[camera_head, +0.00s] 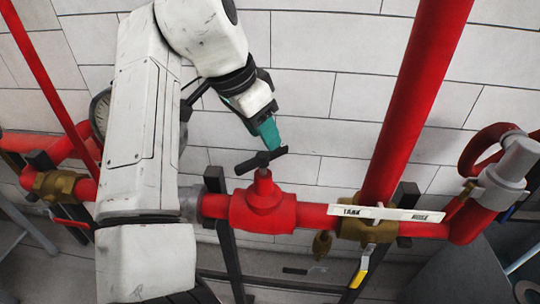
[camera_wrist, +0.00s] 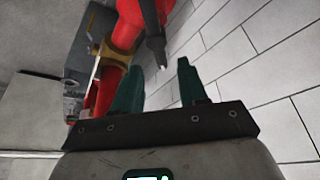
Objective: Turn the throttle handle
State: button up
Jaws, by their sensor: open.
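The throttle handle (camera_head: 260,160) is a black bar on the stem of a red valve body (camera_head: 264,208) in the middle of the head view. My gripper (camera_head: 269,138), with green fingers, comes down from above, just over the right part of the handle. In the wrist view my gripper (camera_wrist: 160,66) is open, with nothing between its fingers. The dark handle (camera_wrist: 154,40) shows there just beyond the gap between the fingertips. In the head view I cannot tell whether a finger touches the handle.
A thick red pipe (camera_head: 415,100) rises right of the valve. A white lever plate (camera_head: 386,213) marked TANK and HOSE sits on a brass valve (camera_head: 368,232) with a yellow-tipped lever (camera_head: 359,275). Another brass valve (camera_head: 58,185) is at left. A tiled wall stands behind.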

aim_at(263, 165)
jog(key=shift+b+x, duration=1.45)
jog(key=shift+x, duration=0.95)
grip_shut()
